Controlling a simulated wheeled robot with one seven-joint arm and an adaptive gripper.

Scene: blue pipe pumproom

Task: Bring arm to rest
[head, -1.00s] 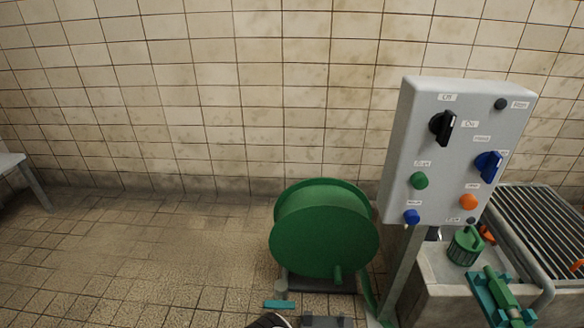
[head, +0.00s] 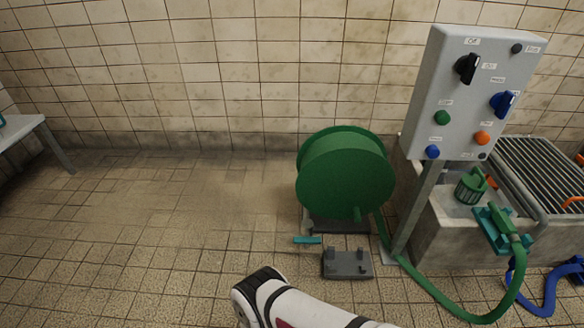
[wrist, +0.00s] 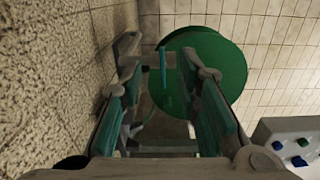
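My arm (head: 290,305) reaches in from the bottom of the head view, a white link with black bands over the tiled floor. My gripper (wrist: 158,75) shows in the wrist view with its two green-padded fingers apart. I see nothing held between them. Beyond the fingers stands the green hose reel (wrist: 215,65), apart from the gripper as far as I can tell. The gripper itself does not show in the head view.
The green reel (head: 345,180) stands by the wall. A grey control box (head: 475,90) on a post is to its right, beside a concrete basin (head: 450,225). A grey block (head: 347,263) and a teal piece (head: 307,240) lie on the floor. The left floor is clear.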

